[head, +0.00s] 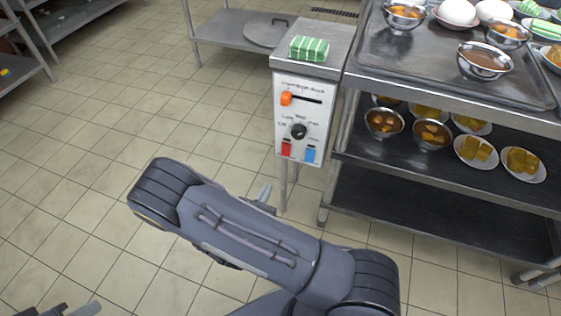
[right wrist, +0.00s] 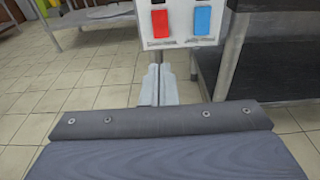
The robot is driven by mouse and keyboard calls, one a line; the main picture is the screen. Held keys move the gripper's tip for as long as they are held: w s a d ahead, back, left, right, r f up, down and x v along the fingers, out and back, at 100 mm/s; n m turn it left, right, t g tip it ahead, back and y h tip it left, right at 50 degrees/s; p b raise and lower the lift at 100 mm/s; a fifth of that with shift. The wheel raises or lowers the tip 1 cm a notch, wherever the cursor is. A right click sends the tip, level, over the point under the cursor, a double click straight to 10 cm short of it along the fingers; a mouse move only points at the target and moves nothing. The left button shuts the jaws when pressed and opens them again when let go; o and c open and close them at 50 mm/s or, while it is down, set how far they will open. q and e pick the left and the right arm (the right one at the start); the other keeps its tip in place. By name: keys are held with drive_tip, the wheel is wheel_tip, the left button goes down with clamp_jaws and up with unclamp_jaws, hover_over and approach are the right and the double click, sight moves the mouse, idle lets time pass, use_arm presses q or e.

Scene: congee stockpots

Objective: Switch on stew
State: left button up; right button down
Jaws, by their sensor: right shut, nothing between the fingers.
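A white control panel (head: 302,122) hangs on the front of a small metal stand. It has an orange slider knob (head: 286,98) at the left of its slot, a black dial (head: 299,131), a red switch (head: 286,149) and a blue switch (head: 310,155). The labels are too small to read surely. The right wrist view shows the red switch (right wrist: 159,23) and blue switch (right wrist: 202,20) close up. My right gripper (head: 265,193) is shut and empty, below and in front of the panel; its fingertips (right wrist: 158,72) appear just below the red switch. A bit of my left gripper (head: 82,309) shows at the bottom left.
A green striped block (head: 309,49) lies on the stand. A metal shelf cart (head: 440,92) with bowls and plates of food stands close at right. A low table (head: 225,28) with a round lid (head: 268,35) is behind. The tiled floor at left is clear.

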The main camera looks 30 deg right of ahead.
drive_tip(key=b, duration=0.3)
approach(285, 154)
drive_tip(key=x, duration=0.5)
drive_tip(key=shift+w+d+f, duration=0.1)
drive_tip(key=shift+d+f, duration=0.05)
drive_tip(key=shift+d, duration=0.05)
drive_tip(key=shift+w+d+b, duration=0.35)
drive_tip(key=shift+w+d, duration=0.15)
